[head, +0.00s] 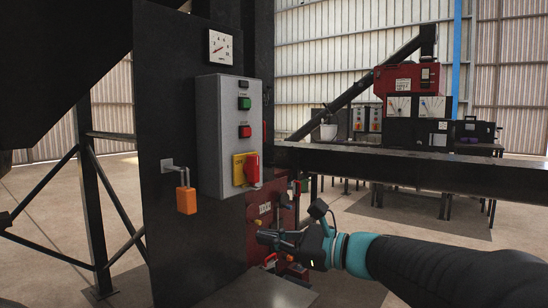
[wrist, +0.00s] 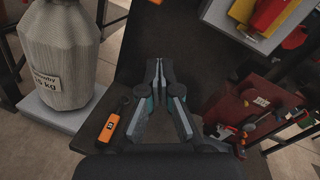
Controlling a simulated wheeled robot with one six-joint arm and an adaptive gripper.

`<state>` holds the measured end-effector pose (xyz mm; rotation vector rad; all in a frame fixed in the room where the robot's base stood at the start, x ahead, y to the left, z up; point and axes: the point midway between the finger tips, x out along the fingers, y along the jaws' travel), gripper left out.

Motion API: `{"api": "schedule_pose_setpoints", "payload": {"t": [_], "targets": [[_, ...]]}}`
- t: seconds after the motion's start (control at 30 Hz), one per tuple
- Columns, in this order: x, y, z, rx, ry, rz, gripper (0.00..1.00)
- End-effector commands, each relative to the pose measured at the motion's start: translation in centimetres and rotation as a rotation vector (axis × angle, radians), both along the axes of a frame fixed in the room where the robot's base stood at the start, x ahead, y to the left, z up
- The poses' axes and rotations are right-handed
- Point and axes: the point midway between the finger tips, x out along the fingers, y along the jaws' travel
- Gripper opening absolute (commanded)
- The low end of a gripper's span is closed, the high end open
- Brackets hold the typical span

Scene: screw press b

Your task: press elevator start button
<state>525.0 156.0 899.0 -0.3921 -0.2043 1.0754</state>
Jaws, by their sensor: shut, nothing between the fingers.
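A grey control box (head: 212,130) is mounted on a dark upright panel (head: 166,120) in the head view. It carries a green button (head: 244,103) near the top, a red button (head: 245,131) below it, and a red rotary handle (head: 252,168) on a yellow plate. Which button is the elevator start cannot be read from the labels. My gripper (head: 262,238) is shut and empty, below the box and apart from it. In the wrist view my gripper (wrist: 159,64) has its fingertips together, and the box's lower edge (wrist: 236,30) shows at the upper right, its buttons out of view.
An orange padlock (head: 187,200) hangs left of the box. A red cabinet (head: 262,217) with small items stands below it. A dark beam (head: 430,168) runs to the right. A pale sack (wrist: 62,55) stands at left in the wrist view.

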Motion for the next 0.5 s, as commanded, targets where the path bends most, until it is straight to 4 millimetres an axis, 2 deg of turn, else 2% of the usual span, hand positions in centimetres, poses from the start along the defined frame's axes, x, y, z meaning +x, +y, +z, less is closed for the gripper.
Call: {"api": "schedule_pose_setpoints", "payload": {"t": [0.03,0.13,0.23,0.37,0.5], "targets": [[-2.1,0.6,-1.3,-0.113,-0.04,0.027,0.0],[-5.9,0.9,-4.7,-0.354,-0.127,0.091,0.0],[-9.4,0.2,-8.0,-0.593,-0.223,0.166,0.0],[-13.6,-1.8,-12.1,-0.898,-0.357,0.281,0.0],[-17.4,-5.2,-15.7,-1.219,-0.51,0.426,0.0]]}}
